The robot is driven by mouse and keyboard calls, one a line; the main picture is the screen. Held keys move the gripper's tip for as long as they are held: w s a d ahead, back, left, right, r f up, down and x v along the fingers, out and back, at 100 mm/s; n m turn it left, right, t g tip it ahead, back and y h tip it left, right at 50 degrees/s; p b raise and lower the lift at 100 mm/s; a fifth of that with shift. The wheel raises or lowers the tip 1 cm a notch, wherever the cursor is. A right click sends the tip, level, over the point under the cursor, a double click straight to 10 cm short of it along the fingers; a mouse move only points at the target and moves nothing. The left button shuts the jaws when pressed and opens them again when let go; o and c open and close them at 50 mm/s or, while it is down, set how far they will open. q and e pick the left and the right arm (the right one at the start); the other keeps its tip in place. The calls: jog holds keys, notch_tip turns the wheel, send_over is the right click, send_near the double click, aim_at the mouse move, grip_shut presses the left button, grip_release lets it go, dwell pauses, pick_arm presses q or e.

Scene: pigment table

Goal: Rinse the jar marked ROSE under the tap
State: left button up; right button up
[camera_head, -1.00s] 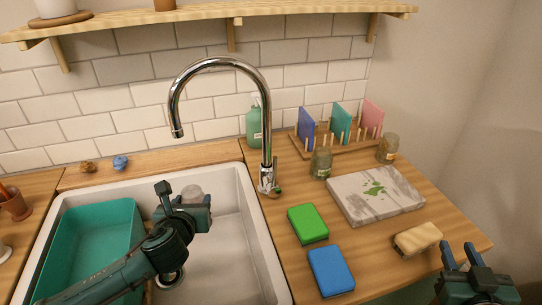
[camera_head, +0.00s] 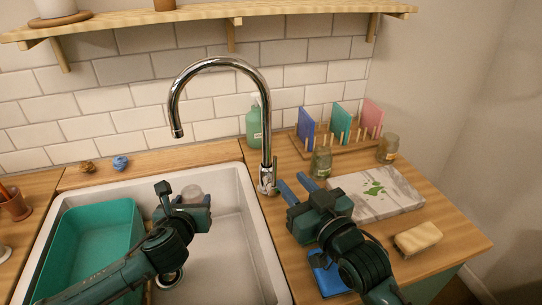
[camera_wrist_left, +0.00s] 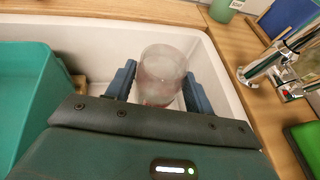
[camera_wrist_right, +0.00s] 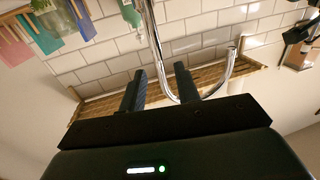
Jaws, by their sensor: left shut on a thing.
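A clear jar (camera_head: 193,191) with a pinkish tint is held between the fingers of my left gripper (camera_head: 187,203) over the sink (camera_head: 232,215). In the left wrist view the jar (camera_wrist_left: 163,72) sits between both fingers; I cannot read any marking on it. The chrome tap (camera_head: 222,62) arches over the sink, its spout end (camera_head: 177,132) above and slightly left of the jar. No water shows from it. My right gripper (camera_head: 296,187) is open, its fingertips just right of the tap's base (camera_head: 268,178). In the right wrist view nothing is between its fingers (camera_wrist_right: 160,80).
A teal basin (camera_head: 100,215) fills the sink's left side. Two jars (camera_head: 321,162) (camera_head: 388,148), a marble slab (camera_head: 390,205), a sponge (camera_head: 418,237), a blue block (camera_head: 325,275) and a rack of coloured cards (camera_head: 340,150) crowd the right counter. A green bottle (camera_head: 254,127) stands behind the tap.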

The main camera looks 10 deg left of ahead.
aim_at(276, 163)
jog(key=x, duration=1)
jog(key=shift+w+a, duration=0.2)
jog(key=shift+w, duration=0.1)
grip_shut()
